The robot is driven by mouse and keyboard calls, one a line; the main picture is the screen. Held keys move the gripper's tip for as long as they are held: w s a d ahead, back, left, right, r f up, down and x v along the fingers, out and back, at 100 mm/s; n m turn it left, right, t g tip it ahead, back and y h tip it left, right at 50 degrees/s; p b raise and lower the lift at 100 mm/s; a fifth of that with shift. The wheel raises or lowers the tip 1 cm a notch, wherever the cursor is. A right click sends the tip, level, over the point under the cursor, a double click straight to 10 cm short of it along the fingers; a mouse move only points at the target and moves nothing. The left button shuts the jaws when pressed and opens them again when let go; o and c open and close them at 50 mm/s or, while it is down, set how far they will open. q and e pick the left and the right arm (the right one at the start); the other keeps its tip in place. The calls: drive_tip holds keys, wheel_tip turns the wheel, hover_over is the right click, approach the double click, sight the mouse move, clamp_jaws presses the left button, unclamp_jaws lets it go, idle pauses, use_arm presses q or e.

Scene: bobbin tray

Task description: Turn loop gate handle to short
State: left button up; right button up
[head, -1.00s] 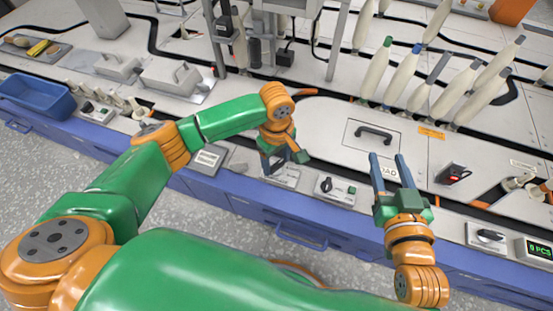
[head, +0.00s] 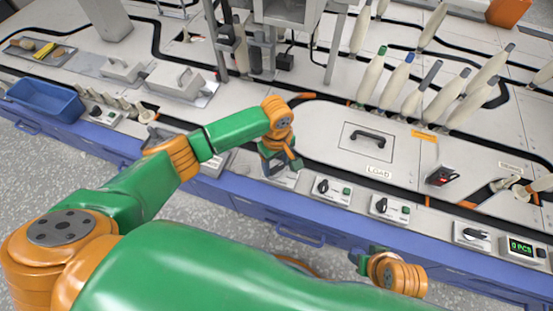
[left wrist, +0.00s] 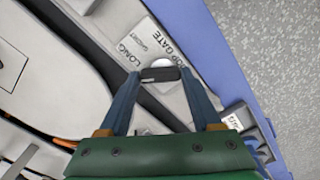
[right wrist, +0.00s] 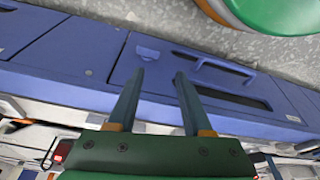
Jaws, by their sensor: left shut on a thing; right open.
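The loop gate handle, a short black bar on a round pale knob, shows in the left wrist view (left wrist: 160,74). It sits on a light plate (left wrist: 135,48) printed LONG, SHORT and a partly covered GATE label. My left gripper (left wrist: 159,80) is shut on the handle, one finger at each end of the bar. In the head view my left gripper (head: 280,163) is over the front edge panel and hides the handle. I cannot tell which label the handle points to. My right gripper (right wrist: 160,76) is open and empty, in front of the blue drawer fronts.
Switch boxes with black knobs (head: 332,190) (head: 389,208) stand right of my left gripper along the front edge. A LOAD hatch with a black handle (head: 369,135) lies behind them. White bobbins (head: 402,77) stand at the back right. A blue bin (head: 45,100) is at the left.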

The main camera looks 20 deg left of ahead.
use_arm(q)
drive_tip(key=shift+r+m+p, duration=0.15)
drive_tip(key=shift+m+p, duration=0.15)
drive_tip(key=shift+p, duration=0.8)
drive_tip(key=m+p, duration=0.1)
drive_tip(key=p, duration=0.1)
drive_tip(key=shift+s+p, duration=0.1)
drive_tip(key=shift+p, duration=0.25)
drive_tip(key=shift+d, duration=0.1)
drive_tip(key=shift+m+p, duration=0.7)
drive_tip(key=shift+p, duration=0.45)
drive_tip(key=shift+m+p, duration=0.4)
drive_tip(key=shift+m, duration=0.4)
drive_tip(key=m, duration=0.2)
drive_tip(key=shift+s+m+p, duration=0.1)
drive_tip(key=shift+m+p, duration=0.2)
drive_tip(key=shift+m, duration=1.8)
use_arm(e)
drive_tip(key=s+d+f+g, duration=0.1)
drive_tip(key=s+d+f, duration=0.3)
drive_tip(key=s+f, duration=0.4)
drive_tip(key=shift+f+h, duration=0.4)
drive_tip(key=shift+f, duration=0.45)
use_arm(q)
drive_tip(key=shift+f, duration=0.2)
use_arm(e)
drive_tip(key=shift+s+d, duration=0.1)
drive_tip(key=shift+s, duration=0.05)
